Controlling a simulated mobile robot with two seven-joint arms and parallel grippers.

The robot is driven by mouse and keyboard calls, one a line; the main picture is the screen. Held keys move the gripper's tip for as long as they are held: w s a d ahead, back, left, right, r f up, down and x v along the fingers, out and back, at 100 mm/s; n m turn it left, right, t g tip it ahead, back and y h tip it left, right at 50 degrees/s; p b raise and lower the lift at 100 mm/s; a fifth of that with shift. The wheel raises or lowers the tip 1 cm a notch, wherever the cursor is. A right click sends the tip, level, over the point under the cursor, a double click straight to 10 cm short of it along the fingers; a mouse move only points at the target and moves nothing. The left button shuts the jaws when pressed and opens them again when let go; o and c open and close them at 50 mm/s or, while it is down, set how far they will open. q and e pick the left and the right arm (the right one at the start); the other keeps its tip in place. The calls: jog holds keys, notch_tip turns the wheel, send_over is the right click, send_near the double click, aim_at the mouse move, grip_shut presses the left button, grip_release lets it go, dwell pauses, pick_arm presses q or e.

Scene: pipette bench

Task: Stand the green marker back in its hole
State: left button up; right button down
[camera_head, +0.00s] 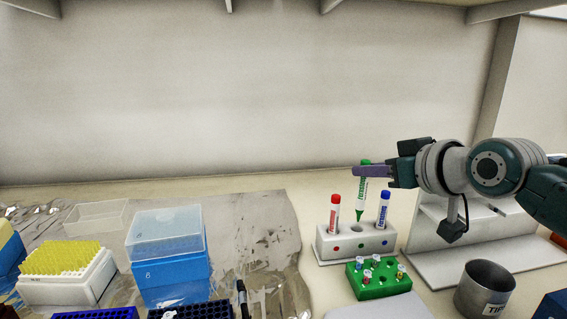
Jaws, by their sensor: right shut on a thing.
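The green marker (361,201) is held close to upright, with its green cap at the top. My right gripper (372,171) is shut on it near the cap, coming in from the right. The marker's lower end is over the middle hole of the white marker holder (329,247), just above or at the hole's mouth; I cannot tell which. A red marker (334,214) stands in the left hole and a blue marker (383,210) in the right hole. Coloured dots mark the holder's front. My left gripper is not in view.
A green rack (360,292) with several small tubes stands just in front of the holder. A metal cup (484,288) is at the front right. A blue tip box (170,275) and a white rack of yellow tips (66,285) stand left on crumpled foil (262,235).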

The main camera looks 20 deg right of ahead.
aim_at(365, 192)
jog(key=shift+f, duration=0.3)
jog(key=shift+f+b, duration=0.55)
jog(key=shift+f, duration=0.15)
dwell(0.3)
jog(key=shift+f+b, duration=1)
jog(key=shift+f, duration=0.2)
jog(key=c, duration=0.7)
grip_release()
jog(key=shift+c, duration=0.2)
jog(key=shift+s, duration=0.1)
